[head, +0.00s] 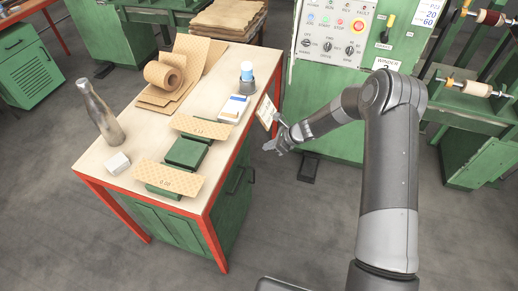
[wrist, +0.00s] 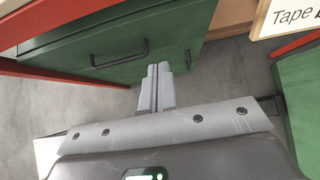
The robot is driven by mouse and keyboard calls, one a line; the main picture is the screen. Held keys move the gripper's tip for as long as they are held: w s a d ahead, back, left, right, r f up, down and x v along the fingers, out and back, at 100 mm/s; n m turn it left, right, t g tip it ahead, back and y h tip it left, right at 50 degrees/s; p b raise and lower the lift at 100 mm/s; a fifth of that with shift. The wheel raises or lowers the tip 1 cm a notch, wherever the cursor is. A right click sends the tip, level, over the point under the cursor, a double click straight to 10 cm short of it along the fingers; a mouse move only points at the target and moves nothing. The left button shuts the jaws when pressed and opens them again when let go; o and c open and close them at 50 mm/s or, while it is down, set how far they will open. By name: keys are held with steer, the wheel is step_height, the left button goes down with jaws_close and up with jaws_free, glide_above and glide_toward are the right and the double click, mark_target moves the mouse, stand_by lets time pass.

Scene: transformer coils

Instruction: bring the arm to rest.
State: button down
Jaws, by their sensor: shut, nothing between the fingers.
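My gripper (head: 272,147) hangs in the air just off the right side of the workbench (head: 237,134), apart from it. Its two fingers are together and nothing is between them. In the wrist view the shut fingers (wrist: 159,86) point at the bench's green drawer front, which has a dark handle. My arm (head: 388,170) reaches up from the lower right, bends at the elbow and comes down to the left toward the bench.
A sign (head: 265,112) is close to my gripper. The green winder machine (head: 335,75) stands behind. Grey floor is open in front.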

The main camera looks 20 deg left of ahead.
steer(key=shift+v, duration=1)
steer(key=s+d+r+n+t+h, duration=0.1)
steer(key=s+d+r+n, duration=0.3)
steer(key=r, duration=0.5)
steer(key=s+d+r+n+h, duration=0.25)
steer(key=d+r, duration=0.35)
steer(key=r, duration=0.3)
steer(key=s+d+r+n+t, duration=0.1)
steer(key=s+d+r+n, duration=0.3)
steer(key=r, duration=0.5)
steer(key=s+d+r+n+t+h, duration=0.1)
steer(key=s+d+r+n+h, duration=0.1)
steer(key=s+d+r, duration=0.3)
steer(key=s+d+r+n+t+h, duration=0.2)
steer(key=s+d+r+n, duration=0.3)
steer(key=s+d, duration=0.8)
steer(key=s+r+h, duration=0.1)
steer(key=s, duration=0.3)
steer(key=shift+s+t, duration=0.2)
steer(key=shift+t, duration=0.1)
steer(key=shift+d+n+h, duration=0.1)
steer(key=shift+n+h, duration=0.15)
